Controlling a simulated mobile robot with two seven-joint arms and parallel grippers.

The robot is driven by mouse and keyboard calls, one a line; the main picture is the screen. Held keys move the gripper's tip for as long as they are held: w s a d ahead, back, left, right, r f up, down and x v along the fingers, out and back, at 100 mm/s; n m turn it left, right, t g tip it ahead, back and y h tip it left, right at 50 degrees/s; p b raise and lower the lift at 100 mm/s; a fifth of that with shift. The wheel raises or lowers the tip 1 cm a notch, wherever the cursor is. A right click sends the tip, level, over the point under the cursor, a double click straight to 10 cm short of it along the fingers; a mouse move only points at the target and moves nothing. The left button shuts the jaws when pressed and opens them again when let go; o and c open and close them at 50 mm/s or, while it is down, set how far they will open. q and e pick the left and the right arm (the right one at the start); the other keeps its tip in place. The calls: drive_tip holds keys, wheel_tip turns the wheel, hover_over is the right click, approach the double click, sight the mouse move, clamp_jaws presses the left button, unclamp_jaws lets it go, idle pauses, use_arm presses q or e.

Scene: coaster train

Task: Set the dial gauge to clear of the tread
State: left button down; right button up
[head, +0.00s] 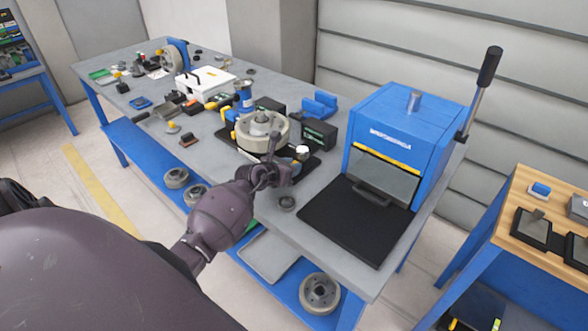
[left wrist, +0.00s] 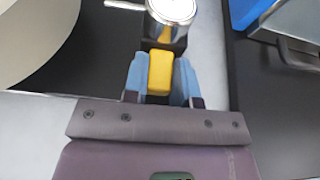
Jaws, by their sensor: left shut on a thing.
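The dial gauge (head: 303,152) stands at the front right of a dark fixture base, beside a grey wheel (head: 249,142). In the left wrist view the gauge's round pale face (left wrist: 174,10) is at the top, partly cut off, with a yellow block (left wrist: 161,72) just below it. My left gripper (head: 295,164) is at the gauge. Its blue fingers close on both sides of the yellow block. The wheel (left wrist: 28,38) fills the upper left of the wrist view, apart from the fingers. Whether the gauge's tip touches the tread is not clear. My right gripper is not in view.
A blue machine (head: 405,130) with a black mat (head: 350,222) stands right of the fixture. Dark boxes (head: 319,135) and a blue block (head: 320,104) stand behind the wheel.

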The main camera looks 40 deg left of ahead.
use_arm(q)
drive_tip(key=shift+d+f, duration=0.15)
drive_tip(key=shift+d, duration=0.1)
drive_tip(key=c, duration=0.9)
unclamp_jaws()
drive_tip(key=shift+d, duration=0.1)
drive_tip(key=shift+s, duration=0.15)
drive_tip(key=v, duration=1)
drive_tip(key=shift+s+r+p, duration=0.2)
drive_tip(key=shift+s+p, duration=0.1)
drive_tip(key=shift+p, duration=0.05)
